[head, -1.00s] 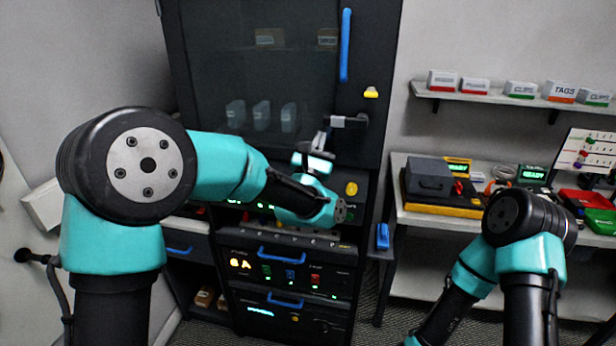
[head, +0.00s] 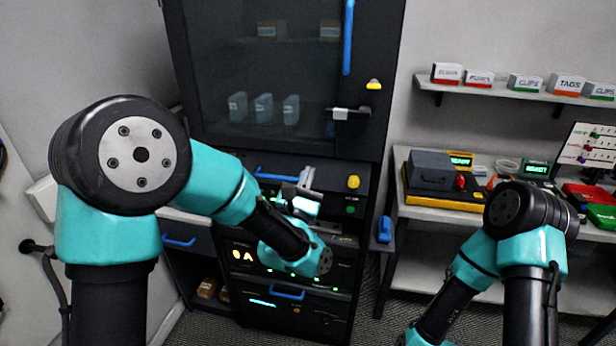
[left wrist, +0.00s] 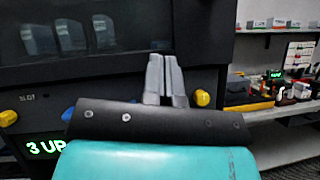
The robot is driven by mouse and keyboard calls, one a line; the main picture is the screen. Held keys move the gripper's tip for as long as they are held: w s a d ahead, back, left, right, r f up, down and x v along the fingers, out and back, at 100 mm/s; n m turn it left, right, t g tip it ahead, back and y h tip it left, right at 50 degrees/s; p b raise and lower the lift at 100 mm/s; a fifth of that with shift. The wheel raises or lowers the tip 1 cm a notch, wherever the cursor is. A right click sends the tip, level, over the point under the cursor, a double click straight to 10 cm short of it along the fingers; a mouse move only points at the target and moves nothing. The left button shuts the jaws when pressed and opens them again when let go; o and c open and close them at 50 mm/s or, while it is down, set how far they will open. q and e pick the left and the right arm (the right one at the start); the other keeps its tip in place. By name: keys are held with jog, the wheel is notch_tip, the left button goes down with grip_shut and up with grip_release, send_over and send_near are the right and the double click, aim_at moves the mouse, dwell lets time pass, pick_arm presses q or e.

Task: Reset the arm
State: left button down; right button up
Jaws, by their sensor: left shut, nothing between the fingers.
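My left gripper (head: 307,176) is in front of the dark cabinet (head: 292,140), below its glass door. In the left wrist view its two grey fingers (left wrist: 164,76) stand upright side by side, shut, with nothing between them. My right arm stands at the lower right of the head view, and its gripper is out of the frame.
A yellow knob (head: 353,182) and a blue handle (head: 277,174) are close to the left gripper. A bench (head: 440,207) at the right carries a grey box (head: 433,170) and red and green trays. A shelf (head: 500,90) with labelled boxes hangs above.

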pick_arm(q)
jog(key=s+a+f+m+g+y, duration=0.1)
jog(key=a+f+m+g, duration=0.35)
jog(key=f, duration=0.55)
jog(key=a+f+m+g+y, duration=0.1)
jog(key=a+f+m+g, duration=0.3)
jog(key=f, duration=0.6)
jog(key=s+a+f+m+g+y, duration=0.1)
jog(key=a+f+m+g, duration=0.15)
jog(key=f+m, duration=0.55)
jog(key=s+a+f+m+g, duration=0.4)
jog(key=s+f+m+g, duration=0.1)
jog(key=s+f, duration=0.5)
jog(key=s+a+f+m+g, duration=0.3)
jog(key=s+f+m+g, duration=0.3)
jog(key=s+f, duration=0.4)
jog(key=shift+s+a+f+y, duration=0.3)
jog(key=shift+s+a+f, duration=0.05)
jog(key=shift+s, duration=0.8)
